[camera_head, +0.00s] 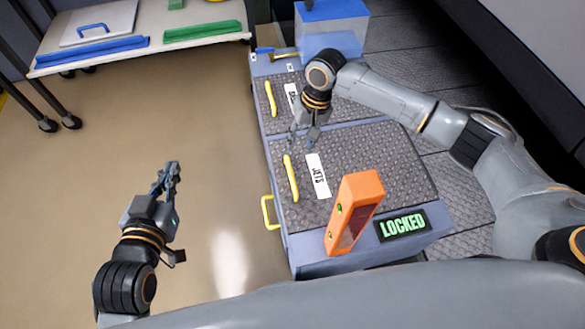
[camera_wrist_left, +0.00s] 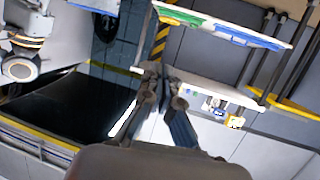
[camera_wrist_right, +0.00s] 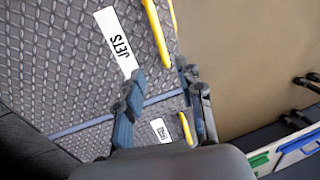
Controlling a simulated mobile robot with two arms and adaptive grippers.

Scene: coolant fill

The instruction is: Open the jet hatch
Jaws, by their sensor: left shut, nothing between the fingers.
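The jet hatch (camera_head: 375,160) is a dark diamond-plate lid on a grey cabinet, lying flat and closed. It has a yellow bar handle (camera_head: 291,178) and a white "JETS" label (camera_head: 317,175). In the right wrist view the handle (camera_wrist_right: 157,33) and label (camera_wrist_right: 116,42) show beyond the fingers. My right gripper (camera_head: 303,141) is open and empty, above the hatch's far edge, just beyond the handle's far end; the same gripper shows its spread fingers in its wrist view (camera_wrist_right: 163,90). My left gripper (camera_head: 168,178) is shut and empty over the floor left of the cabinet.
A second hatch (camera_head: 340,103) with a yellow handle (camera_head: 270,98) lies behind. An orange device (camera_head: 355,205) and a green "LOCKED" sign (camera_head: 403,224) are at the cabinet's near end. A blue container (camera_head: 332,30) stands at the far end. A white cart (camera_head: 200,15) stands back left. Floor between is clear.

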